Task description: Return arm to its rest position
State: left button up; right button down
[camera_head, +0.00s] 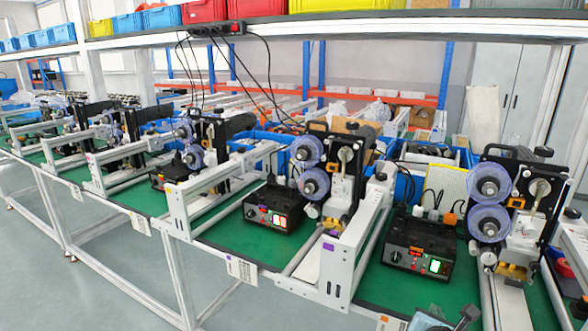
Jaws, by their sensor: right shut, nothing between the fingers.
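My right gripper (446,319) shows only in part, dark, at the bottom edge of the head view, right of centre. It is shut and empty, low in front of the nearest coder machine. The rest of my right arm is below the picture. My left gripper is not in view. The nearest coder machine at right has blue-purple reels (489,202) and a black control box (418,247) with a lit green display. A second machine to its left has similar reels (311,166) and a black control box (273,208).
White frame rails (352,245) stand up from the green bench top (236,234) between the machines. More coders recede in a row to the left. A shelf (330,27) with coloured bins crosses above. The grey floor (90,284) at lower left is clear.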

jog(key=s+a+f+m+g+y, duration=0.1)
jog(key=s+a+f+m+y, duration=0.2)
jog(key=s+a+f+m, duration=0.35)
jog(key=s+a+f+m+g+y, duration=0.2)
jog(key=s+a+f+m+y, duration=0.15)
jog(key=s+f, duration=0.55)
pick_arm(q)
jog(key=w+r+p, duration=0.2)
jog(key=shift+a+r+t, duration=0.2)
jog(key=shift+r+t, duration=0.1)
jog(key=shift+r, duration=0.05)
pick_arm(e)
jog(key=s+a+f+m+y, duration=0.1)
jog(key=s+a+f+m, duration=0.1)
jog(key=s+m, duration=0.6)
jog(key=s+a+f+m+y, duration=0.1)
jog(key=s+a+f+m, duration=0.1)
jog(key=s+m, duration=0.6)
jog(key=s+f, duration=0.1)
jog(key=s, duration=0.4)
jog(key=shift+s+f+g, duration=0.15)
jog(key=shift+s+g, duration=0.15)
jog(key=shift+g, duration=0.1)
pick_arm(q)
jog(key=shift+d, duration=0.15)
pick_arm(e)
jog(key=shift+a, duration=0.1)
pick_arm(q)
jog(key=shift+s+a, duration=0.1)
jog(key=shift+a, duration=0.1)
